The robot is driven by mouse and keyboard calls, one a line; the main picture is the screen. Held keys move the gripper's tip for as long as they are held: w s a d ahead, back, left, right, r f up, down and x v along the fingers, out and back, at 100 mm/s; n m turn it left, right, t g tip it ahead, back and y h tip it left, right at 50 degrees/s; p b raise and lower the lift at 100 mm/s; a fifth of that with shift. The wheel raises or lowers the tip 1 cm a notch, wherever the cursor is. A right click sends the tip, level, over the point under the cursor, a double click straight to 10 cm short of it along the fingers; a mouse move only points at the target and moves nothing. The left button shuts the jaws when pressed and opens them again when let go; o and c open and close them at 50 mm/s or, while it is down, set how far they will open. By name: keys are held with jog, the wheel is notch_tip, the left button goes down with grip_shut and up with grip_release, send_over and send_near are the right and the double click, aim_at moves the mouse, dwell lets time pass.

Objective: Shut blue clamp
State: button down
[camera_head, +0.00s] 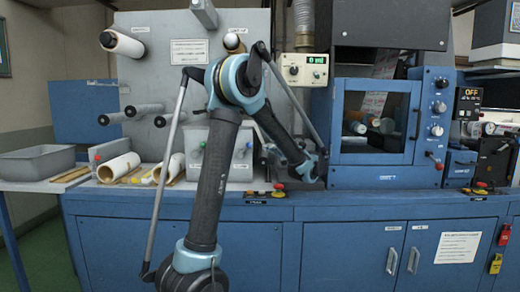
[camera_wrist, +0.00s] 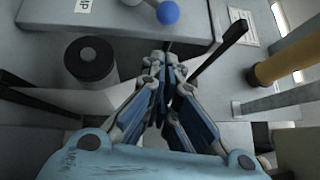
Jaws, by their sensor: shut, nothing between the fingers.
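A blue ball knob (camera_wrist: 167,12) on a pale lever shows at the top of the wrist view, on a grey housing (camera_wrist: 120,32). It looks like the blue clamp's handle; whether the clamp is open or shut I cannot tell. My gripper (camera_wrist: 166,58) is shut and empty, its fingertips below the knob in the picture and apart from it. In the head view my gripper (camera_head: 308,172) is low beside the left side of the blue cabinet, partly hidden by my arm. The grey clamp box (camera_head: 228,170) stands left of it, partly behind my arm.
A dark round knob (camera_wrist: 91,60) and a dark rod (camera_wrist: 220,48) flank my gripper in the wrist view. The blue windowed cabinet (camera_head: 345,165) stands right of it in the head view. A red button (camera_head: 279,188) sits on the bench edge. White rolls (camera_head: 118,168) lie left.

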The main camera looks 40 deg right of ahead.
jog(key=v, duration=0.8)
jog(key=shift+s+a+f, duration=0.1)
jog(key=shift+f, duration=0.05)
